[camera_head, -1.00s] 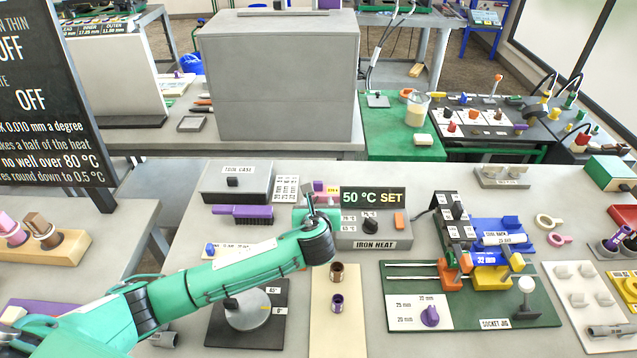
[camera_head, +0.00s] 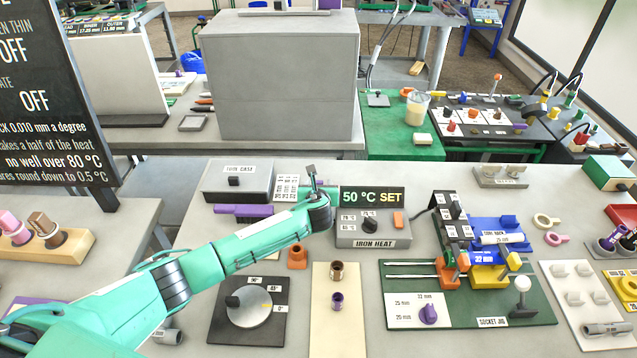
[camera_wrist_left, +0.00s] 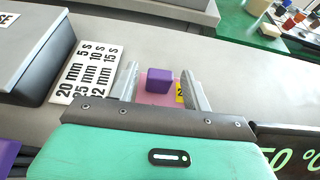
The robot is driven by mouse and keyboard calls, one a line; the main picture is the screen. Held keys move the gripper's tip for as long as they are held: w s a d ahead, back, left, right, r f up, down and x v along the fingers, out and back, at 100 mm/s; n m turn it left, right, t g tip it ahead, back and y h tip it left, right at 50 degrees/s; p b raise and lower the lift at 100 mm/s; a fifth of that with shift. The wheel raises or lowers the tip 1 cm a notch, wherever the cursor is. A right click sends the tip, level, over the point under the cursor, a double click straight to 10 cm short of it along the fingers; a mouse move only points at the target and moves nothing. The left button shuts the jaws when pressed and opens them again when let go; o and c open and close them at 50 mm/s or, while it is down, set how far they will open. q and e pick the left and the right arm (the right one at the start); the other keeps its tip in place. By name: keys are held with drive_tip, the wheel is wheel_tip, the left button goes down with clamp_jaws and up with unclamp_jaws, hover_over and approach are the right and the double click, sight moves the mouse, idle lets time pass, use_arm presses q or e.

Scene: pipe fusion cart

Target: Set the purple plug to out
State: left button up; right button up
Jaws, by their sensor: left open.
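A purple block-shaped plug (camera_wrist_left: 159,80) sits on a pink base with a yellow label in the left wrist view. I take it to be the purple plug. My left gripper (camera_wrist_left: 160,92) is open, with one finger on each side of the plug in that view; I cannot tell whether they touch it. In the head view my left gripper (camera_head: 313,180) is at the back of the bench, behind the iron heat box, and largely hides the plug. My right gripper is not in view.
The iron heat box (camera_head: 358,241), with its 50 °C display (camera_head: 372,197), stands close on the right. The socket jig (camera_head: 470,309) lies at front right.

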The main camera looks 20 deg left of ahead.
use_arm(q)
drive_tip(key=shift+w+a+f, duration=0.15)
drive_tip(key=shift+w+f, duration=0.05)
drive_tip(key=shift+w, duration=0.3)
clamp_jaws()
wheel_tip(320, 180, up, 3)
drive_tip(key=p, duration=0.3)
drive_tip(key=shift+f, duration=0.1)
drive_tip(key=shift+w, duration=0.1)
unclamp_jaws()
